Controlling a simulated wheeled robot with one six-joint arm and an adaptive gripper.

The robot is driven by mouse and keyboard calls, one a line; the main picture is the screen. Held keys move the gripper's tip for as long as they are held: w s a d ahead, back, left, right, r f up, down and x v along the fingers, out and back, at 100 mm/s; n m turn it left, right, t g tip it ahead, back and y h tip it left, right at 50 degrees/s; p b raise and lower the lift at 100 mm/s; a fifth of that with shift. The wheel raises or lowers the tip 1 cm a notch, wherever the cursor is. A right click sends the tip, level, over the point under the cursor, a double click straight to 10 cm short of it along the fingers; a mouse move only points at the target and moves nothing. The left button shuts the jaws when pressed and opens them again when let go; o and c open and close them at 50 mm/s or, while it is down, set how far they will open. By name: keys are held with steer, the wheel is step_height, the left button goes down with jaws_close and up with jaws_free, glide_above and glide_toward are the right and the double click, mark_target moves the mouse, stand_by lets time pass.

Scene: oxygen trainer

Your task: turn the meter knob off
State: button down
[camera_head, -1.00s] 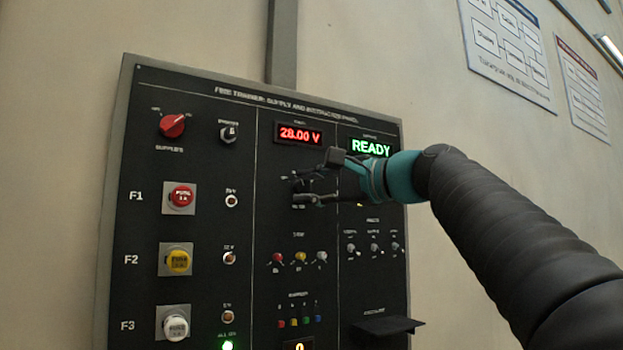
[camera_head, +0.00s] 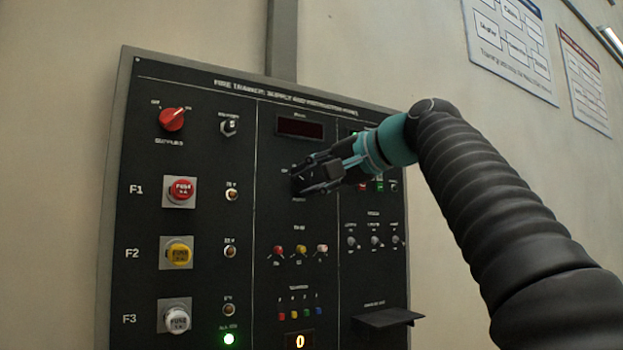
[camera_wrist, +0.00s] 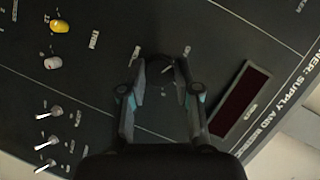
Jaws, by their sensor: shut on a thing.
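The meter knob is a small dark knob (camera_wrist: 166,72) on the black panel, below the meter display. It lies between my fingertips in the wrist view and is mostly hidden by my gripper in the head view. My gripper (camera_head: 300,182) is at the panel with its fingers shut on the knob; it also shows in the wrist view (camera_wrist: 165,78). The meter display (camera_head: 300,127) is dark and shows no digits; it is also dark in the wrist view (camera_wrist: 240,100). The knob's pointer direction is too small to tell.
A red supply knob (camera_head: 171,119) and red, yellow and white fuse buttons (camera_head: 180,192) stand on the left. Small coloured knobs (camera_head: 300,249) lie below my gripper. A small black shelf (camera_head: 388,318) juts out at the lower right.

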steer(key=shift+f, duration=0.1)
stand_by(0.3)
steer(key=c, duration=0.8)
jaws_free()
steer(key=shift+w, duration=0.1)
steer(key=shift+c, duration=0.2)
steer(key=shift+d, duration=0.1)
steer(key=v, duration=1.2)
